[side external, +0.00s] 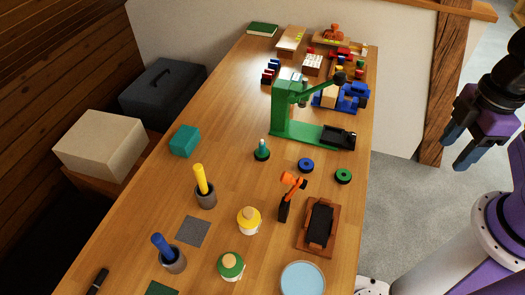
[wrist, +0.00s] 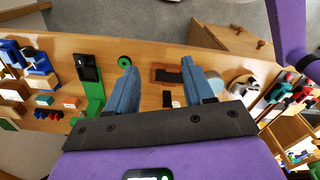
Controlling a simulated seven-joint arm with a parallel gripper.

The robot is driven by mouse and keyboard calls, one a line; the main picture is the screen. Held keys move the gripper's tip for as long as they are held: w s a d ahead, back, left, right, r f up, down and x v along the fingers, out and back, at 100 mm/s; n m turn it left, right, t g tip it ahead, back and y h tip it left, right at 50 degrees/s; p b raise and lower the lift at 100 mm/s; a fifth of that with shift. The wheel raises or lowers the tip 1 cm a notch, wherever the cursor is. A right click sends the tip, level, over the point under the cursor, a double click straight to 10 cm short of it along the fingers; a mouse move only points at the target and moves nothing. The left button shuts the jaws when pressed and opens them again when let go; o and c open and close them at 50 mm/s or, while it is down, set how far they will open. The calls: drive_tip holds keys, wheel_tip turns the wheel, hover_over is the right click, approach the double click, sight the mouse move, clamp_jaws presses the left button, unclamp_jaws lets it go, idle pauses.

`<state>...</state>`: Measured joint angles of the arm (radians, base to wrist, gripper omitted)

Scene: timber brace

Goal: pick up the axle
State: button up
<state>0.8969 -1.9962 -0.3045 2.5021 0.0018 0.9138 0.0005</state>
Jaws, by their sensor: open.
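I cannot pick out the axle for certain in either view. Small parts near the middle of the table include a teal peg on a dark round base (side external: 262,150), a blue ring (side external: 306,165) and a green ring (side external: 344,176). The green ring also shows in the wrist view (wrist: 125,60). My gripper (side external: 456,154) hangs to the right of the table, clear of everything on it. In the wrist view my gripper (wrist: 160,62) has its two blue fingers wide apart with nothing held between them.
A green lever press (side external: 284,115) stands mid-table. Near it are an orange-topped tool (side external: 287,198) and a brown tray (side external: 304,238) with a black slab. Cups (side external: 206,198) and yellow and green-topped jars stand at the front. Several coloured blocks crowd the far end.

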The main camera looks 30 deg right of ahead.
idle(0.4)
drive_tip(key=w+a+f+n+t+h, duration=0.25)
drive_tip(key=w+a+f+n, duration=0.2)
drive_tip(key=w+a, duration=0.4)
drive_tip(key=w+a+f+n+t+h, duration=0.25)
drive_tip(key=w+a+n, duration=0.3)
drive_tip(key=w, duration=0.65)
drive_tip(key=n+t+h, duration=0.2)
drive_tip(key=n+t, duration=0.4)
drive_tip(key=n, duration=0.1)
approach(262, 149)
drive_tip(key=shift+w+d+r, duration=0.1)
drive_tip(key=shift+w+d, duration=0.3)
drive_tip(key=shift+w, duration=0.05)
drive_tip(key=shift+s+a+f, duration=0.1)
drive_tip(key=shift+a+f, duration=0.1)
drive_tip(key=shift+f, duration=0.15)
drive_tip(key=shift+t, duration=0.3)
drive_tip(key=x, duration=1.2)
drive_tip(key=shift+s, duration=0.1)
drive_tip(key=shift+c, duration=0.4)
